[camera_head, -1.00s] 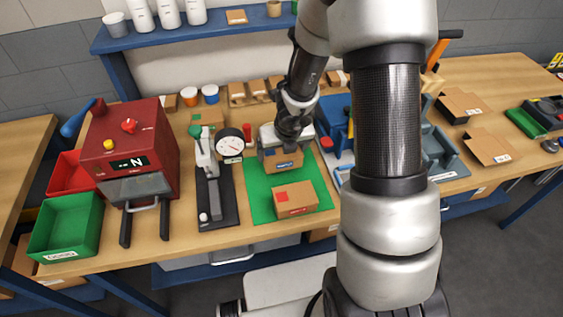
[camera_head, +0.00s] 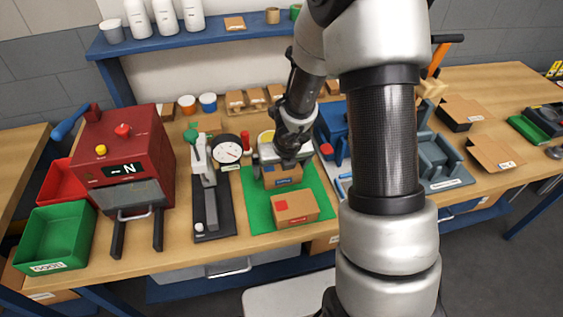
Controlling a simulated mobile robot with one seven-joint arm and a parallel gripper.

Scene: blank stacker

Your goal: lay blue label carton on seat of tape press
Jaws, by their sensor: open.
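The blue label carton (camera_head: 284,179) is a small brown box on the green mat (camera_head: 258,215), with its blue label facing the front. My gripper (camera_head: 282,161) is open, pointing down over this carton, and hides much of its top. I cannot tell whether the fingers touch it. Right of my arm is a grey fixture (camera_head: 436,165) with upright blocks and an orange handle; it may be the tape press, but its label is too small to read. My arm hides part of the area beside it.
A carton with a red label (camera_head: 296,208) stands just in front on the mat. A dial gauge stand (camera_head: 212,205) and a red machine (camera_head: 128,170) are left. A blue device (camera_head: 331,130) is right of my gripper.

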